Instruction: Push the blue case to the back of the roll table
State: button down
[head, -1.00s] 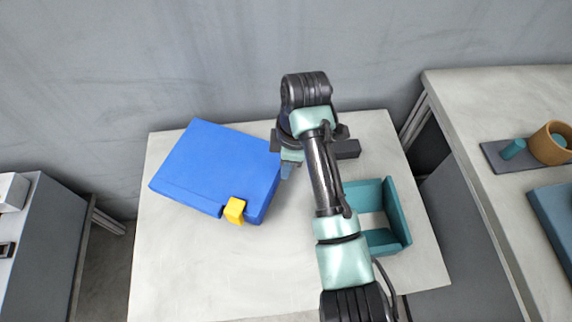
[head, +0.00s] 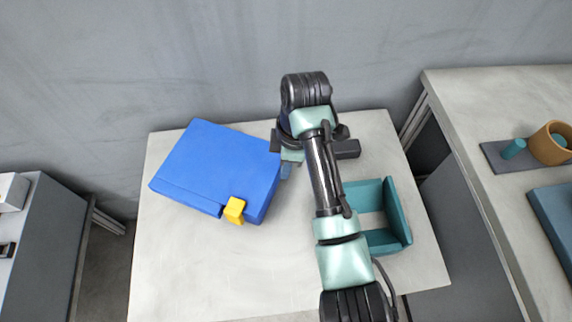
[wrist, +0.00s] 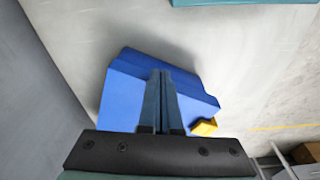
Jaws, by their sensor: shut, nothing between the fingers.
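The blue case (head: 218,166) lies at an angle on the left back part of the white roll table (head: 190,270). Its yellow latch (head: 234,210) is on the near right side. The blue case also shows in the wrist view (wrist: 125,90), below and behind my fingers. My gripper (head: 287,170) is at the right end of the case, mostly hidden by my arm in the head view. In the wrist view the two fingers (wrist: 162,92) are together, with nothing between them. I cannot tell whether they touch the case.
A teal open-sided holder (head: 395,215) stands on the right of the table, partly behind my arm. A grey wall is behind the table. Another counter (head: 450,110) stands to the right with an orange cup (head: 550,148). The front left of the table is clear.

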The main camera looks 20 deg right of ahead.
jog(key=shift+w+a+p, duration=0.2)
jog(key=shift+w+a, duration=0.15)
jog(key=shift+a, duration=0.4)
jog(key=shift+w+a+p, duration=0.25)
jog(key=shift+w+a, duration=0.1)
jog(key=shift+a, duration=0.35)
jog(key=shift+w+a+p, duration=0.2)
jog(key=shift+w+a, duration=0.15)
jog(key=shift+a, duration=0.4)
jog(key=shift+s+d+p, duration=0.2)
jog(key=shift+s+d, duration=0.15)
jog(key=shift+d, duration=0.4)
jog(key=shift+s+d+p, duration=0.2)
jog(key=shift+s+d, duration=0.15)
jog(key=shift+d, duration=0.35)
notch_tip(320, 180, up, 6)
jog(key=p, duration=0.7)
send_over(262, 172)
jog(key=s+d, duration=0.2)
jog(key=d, duration=0.1)
jog(key=shift+w+d, duration=0.1)
jog(key=shift+w, duration=0.1)
